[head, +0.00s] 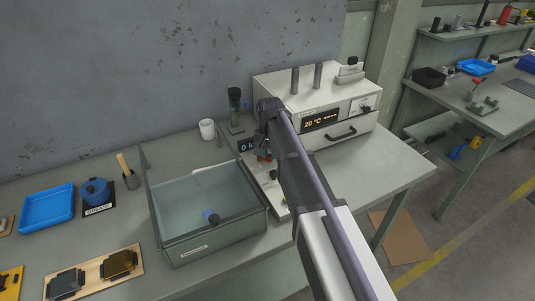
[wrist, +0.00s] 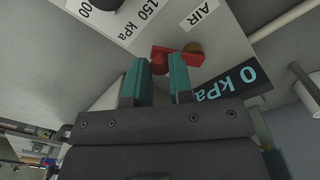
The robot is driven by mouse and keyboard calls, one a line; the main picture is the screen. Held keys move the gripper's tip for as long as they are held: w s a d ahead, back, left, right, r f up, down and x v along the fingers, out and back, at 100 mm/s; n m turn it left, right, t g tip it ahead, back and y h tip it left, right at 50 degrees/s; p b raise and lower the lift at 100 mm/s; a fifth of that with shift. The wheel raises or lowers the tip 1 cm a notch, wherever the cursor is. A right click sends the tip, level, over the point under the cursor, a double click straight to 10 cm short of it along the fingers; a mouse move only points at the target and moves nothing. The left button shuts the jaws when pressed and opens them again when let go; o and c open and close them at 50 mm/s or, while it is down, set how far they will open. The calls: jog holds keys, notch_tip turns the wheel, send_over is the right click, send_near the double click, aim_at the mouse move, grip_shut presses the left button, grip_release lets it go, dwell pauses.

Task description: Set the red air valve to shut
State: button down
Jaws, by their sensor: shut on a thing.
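The red air valve (wrist: 178,54) shows in the wrist view on a pale panel beside the AIR label (wrist: 203,14). In the head view my gripper (head: 264,151) is at the panel beside the display, and a little red of the valve (head: 264,157) shows there. My arm hides much of the panel. A display (wrist: 228,83) next to the valve reads 0 kPa.
A clear-walled tank (head: 208,238) stands left of the panel. A white oven-like unit (head: 318,105) reading 20 °C stands behind my arm. A white cup (head: 207,129) and a dark-topped bottle (head: 235,108) stand near the wall. The right end of the bench (head: 398,165) is clear.

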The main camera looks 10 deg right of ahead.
jog(key=n, duration=0.1)
jog(key=w+n, duration=0.1)
jog(key=n, duration=0.1)
jog(key=shift+w+d+n, duration=0.1)
jog(key=shift+d+n, duration=0.2)
jog(key=shift+d, duration=0.1)
jog(key=n, duration=0.1)
jog(key=w+n, duration=0.1)
jog(key=shift+d+n, duration=0.15)
jog(key=shift+n, duration=0.25)
jog(key=n, duration=0.1)
jog(key=w+n, duration=0.1)
jog(key=n, duration=0.3)
jog(key=shift+w, duration=0.35)
jog(key=shift+n, duration=0.3)
jog(key=c, duration=1)
grip_release()
jog(key=shift+c, duration=0.2)
notch_tip(320, 180, up, 11)
jog(key=p, duration=1.1)
